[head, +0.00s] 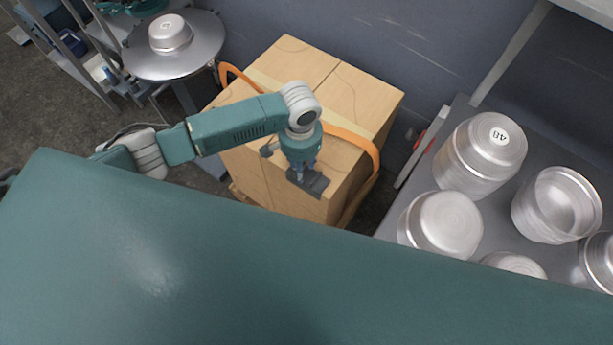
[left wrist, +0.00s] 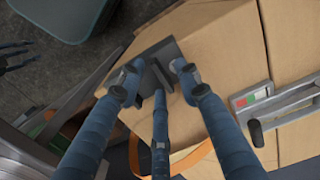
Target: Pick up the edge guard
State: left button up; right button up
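The edge guard (head: 318,182) is a dark grey angled piece lying on the near edge of the top of the cardboard box (head: 290,62). In the left wrist view the edge guard (left wrist: 186,82) shows as a dark plate with a raised rib, partly hidden by my fingers. My left gripper (head: 300,176) is right over it, pointing down. In the left wrist view its fingers (left wrist: 157,74) are apart, on both sides of the rib, with gaps showing. Whether they touch the plate is unclear. My right gripper (left wrist: 16,56) shows partly at the left edge there, dark, its fingers spread.
An orange strap (head: 352,138) runs loosely over the box. A metal strapping tool (left wrist: 282,104) with a red and green label lies on the box. Several metal pans stand on a grey table (head: 462,112) at right. A round stand (head: 205,62) holds a pan (head: 170,33) at back left.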

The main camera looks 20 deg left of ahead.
pick_arm(q)
grip_shut()
